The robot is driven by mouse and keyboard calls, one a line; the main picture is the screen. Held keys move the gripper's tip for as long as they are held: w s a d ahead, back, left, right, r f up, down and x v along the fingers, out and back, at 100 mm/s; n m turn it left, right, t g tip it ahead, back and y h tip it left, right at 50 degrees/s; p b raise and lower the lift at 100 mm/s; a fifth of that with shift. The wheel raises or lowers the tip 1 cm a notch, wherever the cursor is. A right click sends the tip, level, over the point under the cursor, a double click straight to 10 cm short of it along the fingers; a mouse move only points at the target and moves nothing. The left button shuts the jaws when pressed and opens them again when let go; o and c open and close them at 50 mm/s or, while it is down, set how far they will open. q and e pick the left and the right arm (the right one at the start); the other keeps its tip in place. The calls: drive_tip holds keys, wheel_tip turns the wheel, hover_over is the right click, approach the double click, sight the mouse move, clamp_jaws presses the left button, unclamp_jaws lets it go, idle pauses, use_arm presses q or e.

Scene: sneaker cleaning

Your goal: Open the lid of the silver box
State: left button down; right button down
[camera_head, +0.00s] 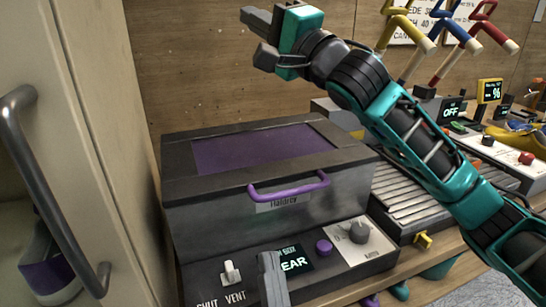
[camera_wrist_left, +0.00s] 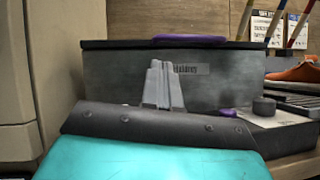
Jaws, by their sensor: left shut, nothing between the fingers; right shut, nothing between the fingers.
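The silver box (camera_head: 300,208) stands on the bench, its lid (camera_head: 183,152) shut. The lid has a dark purple window and a purple handle (camera_head: 290,188) on the front edge. The handle also shows in the left wrist view (camera_wrist_left: 190,38). My left gripper (camera_head: 270,268) is shut and empty, in front of the box and below the handle. In the left wrist view its fingers (camera_wrist_left: 163,82) stand upright before the box front, their tips below the handle. My right gripper (camera_head: 258,25) is shut and empty, raised above and behind the box.
A control panel with a white switch (camera_head: 231,272), a display (camera_head: 294,260), a purple button (camera_head: 324,246) and a knob (camera_head: 358,232) lies below the box front. A cabinet (camera_head: 85,130) with a metal handle is close at left. A ridged unit (camera_head: 405,195) stands right.

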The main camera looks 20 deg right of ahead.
sight(261, 202)
use_arm(q)
drive_tip(key=x, duration=0.6)
drive_tip(key=shift+w, duration=0.15)
drive_tip(key=shift+r, duration=0.15)
drive_tip(key=shift+r+g, duration=0.3)
drive_tip(key=shift+r, duration=0.6)
use_arm(e)
drive_tip(key=c, duration=1.8)
unclamp_jaws()
drive_tip(key=o, duration=0.4)
drive_tip(key=shift+c, duration=0.2)
drive_tip(key=shift+s, duration=0.15)
